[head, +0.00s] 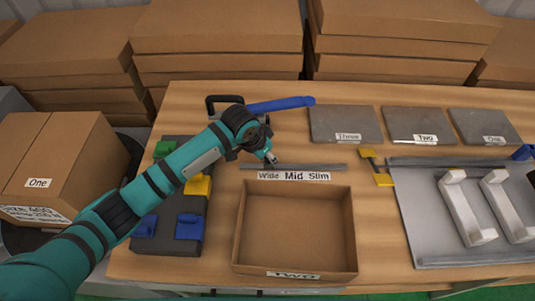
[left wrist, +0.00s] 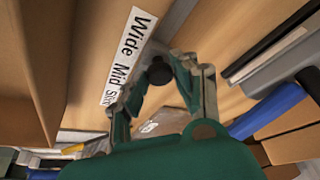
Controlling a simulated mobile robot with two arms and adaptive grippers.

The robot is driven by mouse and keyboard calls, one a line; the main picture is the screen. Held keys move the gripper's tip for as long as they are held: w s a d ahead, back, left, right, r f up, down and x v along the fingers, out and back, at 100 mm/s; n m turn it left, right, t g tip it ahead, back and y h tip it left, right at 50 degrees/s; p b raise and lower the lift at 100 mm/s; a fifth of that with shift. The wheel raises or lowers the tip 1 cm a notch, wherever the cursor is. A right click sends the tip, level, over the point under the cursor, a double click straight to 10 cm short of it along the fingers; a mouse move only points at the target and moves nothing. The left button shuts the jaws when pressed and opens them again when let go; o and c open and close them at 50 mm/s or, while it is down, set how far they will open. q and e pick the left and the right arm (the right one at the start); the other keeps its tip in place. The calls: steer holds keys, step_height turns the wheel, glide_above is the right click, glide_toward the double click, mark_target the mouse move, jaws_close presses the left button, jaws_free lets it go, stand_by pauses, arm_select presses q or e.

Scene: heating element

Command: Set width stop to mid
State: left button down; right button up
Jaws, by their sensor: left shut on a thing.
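The "Wide Mid Slim" label (head: 293,175) lies behind the open box, with a thin grey rail (head: 312,167) just behind it. In the left wrist view, a round black knob (left wrist: 160,71), seemingly the width stop, is between the fingertips. My left gripper (head: 271,159) is shut on the knob, at the rail near the word "Wide". The label also shows in the left wrist view (left wrist: 130,55). The gripper hides the knob in the head view, so its exact setting is hard to tell. My right gripper is not in view.
The open cardboard box (head: 295,272) labelled TWO is in front of the label. A blue-handled tool (head: 282,103) lies behind my gripper. A dark block with coloured parts (head: 170,238) is at left, a metal tray (head: 425,220) at right.

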arm_select(q)
steer(key=shift+d+r, duration=0.1)
steer(key=shift+d, duration=0.25)
steer(key=d, duration=0.7)
steer(key=shift+p, duration=0.4)
steer(key=shift+a, duration=0.1)
steer(key=c, duration=1)
jaws_free()
steer(key=v, duration=1.1)
steer(key=shift+a+r, duration=0.15)
steer(key=shift+r, duration=0.2)
